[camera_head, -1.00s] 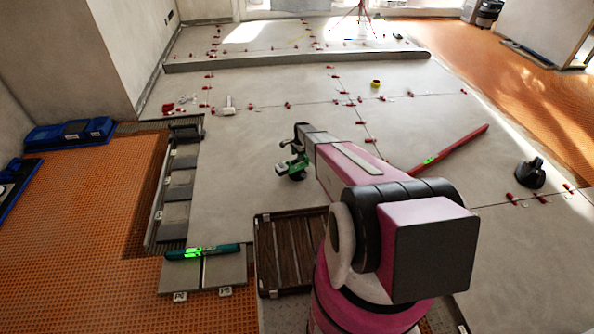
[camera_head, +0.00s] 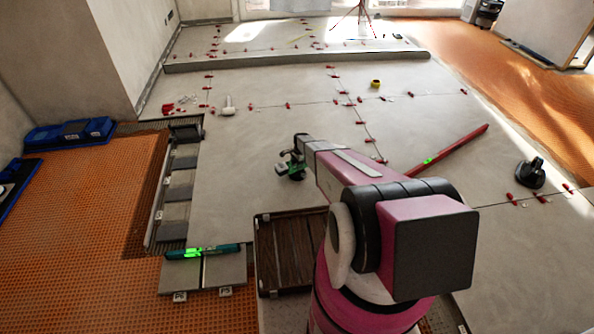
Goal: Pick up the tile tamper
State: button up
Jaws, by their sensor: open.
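A small green and black tool (camera_head: 295,174), which looks like the tile tamper, is on the pale tiled floor near the middle of the head view. My arm reaches forward to it, and my gripper (camera_head: 288,161) is at the tool's upper part. The gripper is open. The wrist hides part of the tool, and the fingers are too small and dark to tell whether they touch it.
A black domed tool (camera_head: 530,173) stands on the right. A red level (camera_head: 450,150) lies across the tiles, and a teal level (camera_head: 203,251) lies on two grey tiles at left. A brown slatted crate (camera_head: 264,290) is beside my base. A white mallet-like tool (camera_head: 228,106) is farther back.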

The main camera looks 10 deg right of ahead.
jog(key=shift+f, duration=0.1)
grip_shut()
